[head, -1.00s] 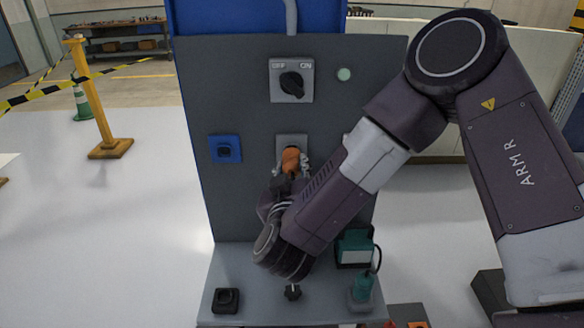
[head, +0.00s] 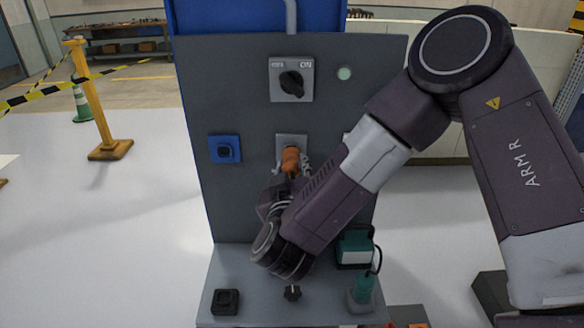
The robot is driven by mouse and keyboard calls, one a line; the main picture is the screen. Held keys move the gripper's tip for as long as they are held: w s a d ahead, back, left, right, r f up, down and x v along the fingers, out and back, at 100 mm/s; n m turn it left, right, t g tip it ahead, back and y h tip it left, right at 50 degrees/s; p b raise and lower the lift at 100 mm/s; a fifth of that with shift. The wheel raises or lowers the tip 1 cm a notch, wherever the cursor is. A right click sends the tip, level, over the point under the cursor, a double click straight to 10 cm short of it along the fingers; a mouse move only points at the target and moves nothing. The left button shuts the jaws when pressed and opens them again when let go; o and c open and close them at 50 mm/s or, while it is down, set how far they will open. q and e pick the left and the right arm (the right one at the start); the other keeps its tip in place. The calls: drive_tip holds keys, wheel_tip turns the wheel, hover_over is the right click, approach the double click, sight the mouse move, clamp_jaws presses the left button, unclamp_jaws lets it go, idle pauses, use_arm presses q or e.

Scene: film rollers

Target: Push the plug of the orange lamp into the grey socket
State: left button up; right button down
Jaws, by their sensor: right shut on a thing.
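The orange plug (head: 291,158) is at the front of the grey socket (head: 284,140) in the middle of the upright panel, overlapping its lower part. I cannot tell how deep it sits or whether it touches. My right gripper (head: 292,168) is shut on the orange plug, with fingers showing on either side just below the socket. My right wrist and forearm come in from the right and hide the panel below the plug. The orange lamp itself is not visible. My left gripper is not in view.
A blue socket (head: 224,149) is left of the grey one. An OFF/ON switch (head: 291,80) and a pale round light (head: 344,73) are above. On the ledge are a black socket-like block (head: 225,301), a black knob (head: 292,293), a teal lamp (head: 355,249) and a teal plug (head: 364,289).

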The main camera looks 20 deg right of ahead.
drive_tip(key=shift+w+d, duration=0.2)
drive_tip(key=shift+w, duration=0.35)
idle(0.4)
drive_tip(key=c, duration=1.4)
unclamp_jaws()
